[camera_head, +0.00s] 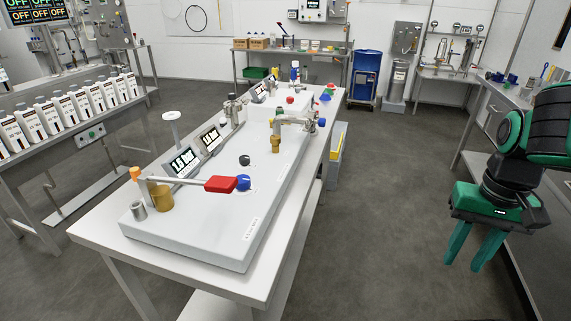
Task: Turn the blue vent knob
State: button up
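A blue knob (243,182) sits on the white panel (210,240) on the near table, just right of a red lever handle (220,184) that partly overlaps it in view. Another small blue part (321,122) is on the fittings farther back; I cannot tell from a label which one is the vent knob. My gripper (463,266) hangs at the right, pointing down over the floor, well apart from the panel. Its green fingers are apart with nothing between them.
The white table (110,232) also carries a black knob (244,160), small displays (184,160), brass fittings (162,198) and a metal cup (138,210). White bottles (45,112) line the left bench. Open floor (375,220) lies between table and gripper.

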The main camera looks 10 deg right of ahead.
aim_at(244, 181)
jog(key=z, duration=0.7)
jog(key=k, duration=0.75)
jog(key=u, duration=1)
jog(key=i, duration=1)
